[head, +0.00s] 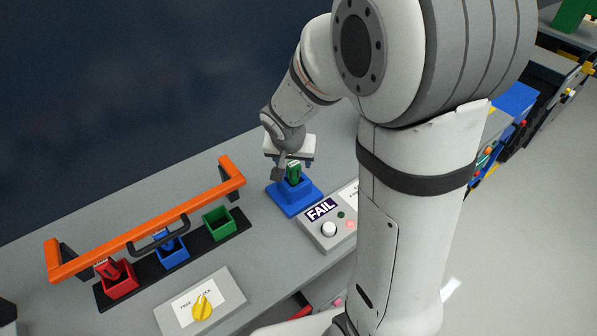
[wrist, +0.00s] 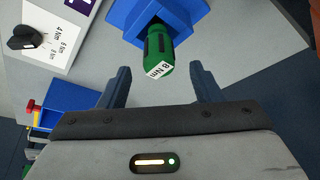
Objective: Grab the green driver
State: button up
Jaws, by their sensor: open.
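The green driver (head: 293,172) stands in a blue holder (head: 294,197) on the grey bench. In the wrist view the driver (wrist: 159,48) shows its green and black handle and a white label reading "8 Nm" on its end. The blue holder (wrist: 140,14) shows behind it. My gripper (head: 290,167) is at the driver, partly hidden by my own wrist in the head view. In the wrist view the gripper (wrist: 160,76) is open, with one blue finger on each side of the driver's end and a gap on both sides.
A box with a "FAIL" display (head: 321,209) stands beside the holder. A black rack with red (head: 120,283), blue (head: 173,255) and green (head: 220,228) sockets lies left, under an orange bar (head: 140,227). A panel with a yellow knob (head: 202,307) is in front.

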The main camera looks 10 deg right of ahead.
aim_at(293, 163)
jog(key=x, duration=0.3)
jog(key=shift+w+f, duration=0.1)
jog(key=shift+f, duration=0.05)
jog(key=shift+c, duration=0.5)
jog(key=c, duration=1)
jog(key=shift+c, duration=0.6)
